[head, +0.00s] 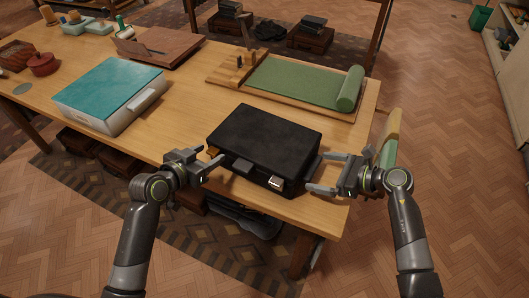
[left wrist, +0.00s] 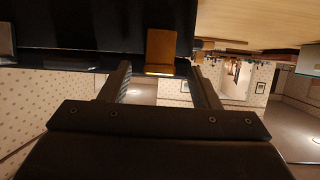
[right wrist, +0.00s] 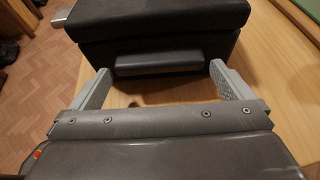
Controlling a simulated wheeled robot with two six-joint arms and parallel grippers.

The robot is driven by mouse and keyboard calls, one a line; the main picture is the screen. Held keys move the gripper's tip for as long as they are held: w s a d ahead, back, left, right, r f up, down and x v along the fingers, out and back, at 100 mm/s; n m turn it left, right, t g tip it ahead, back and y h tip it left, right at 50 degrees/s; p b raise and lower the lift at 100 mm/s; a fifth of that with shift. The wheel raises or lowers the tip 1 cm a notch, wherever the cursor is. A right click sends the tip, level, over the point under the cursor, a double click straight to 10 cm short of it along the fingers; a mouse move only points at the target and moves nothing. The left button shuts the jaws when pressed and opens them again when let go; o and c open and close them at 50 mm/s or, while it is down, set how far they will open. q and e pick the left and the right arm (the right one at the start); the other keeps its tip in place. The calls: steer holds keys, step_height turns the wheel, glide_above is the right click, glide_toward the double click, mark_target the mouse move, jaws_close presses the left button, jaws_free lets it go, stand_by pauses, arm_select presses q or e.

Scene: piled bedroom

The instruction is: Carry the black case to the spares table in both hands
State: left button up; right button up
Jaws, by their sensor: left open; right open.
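The black case (head: 264,136) lies flat and closed near the front edge of the wooden table (head: 180,125). Its front side has a dark handle, a brown tab and a light metal latch. My left gripper (head: 214,161) is open at the case's left front. In the left wrist view, a brown tab (left wrist: 161,50) on the case shows between its fingers. My right gripper (head: 317,171) is open at the case's right side. In the right wrist view, a side handle (right wrist: 157,65) on the case (right wrist: 160,25) lies ahead, between the open fingers. I cannot tell which table is the spares table.
A teal-topped white box (head: 110,90) stands left of the case. A green roll mat on a wooden board (head: 300,80) lies behind it. A brown wooden board (head: 160,45) and small items fill the back left. Crates are under the table. Herringbone floor (head: 450,130) is open at right.

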arm_select(q)
steer(key=shift+w+d+f, duration=0.2)
steer(key=shift+w+d, duration=0.1)
steer(key=shift+w, duration=0.15)
arm_select(e)
steer(key=shift+w+a+f, duration=0.2)
steer(key=shift+a, duration=0.3)
arm_select(q)
steer(key=shift+c, duration=0.5)
arm_select(e)
steer(key=shift+c, duration=0.4)
arm_select(q)
jaws_close()
arm_select(e)
steer(key=c, duration=1.7)
arm_select(q)
steer(key=shift+w+r, duration=0.1)
steer(key=shift+r, duration=0.05)
arm_select(e)
steer(key=shift+o, duration=0.2)
steer(key=shift+w+r, duration=0.1)
steer(key=shift+r, duration=0.1)
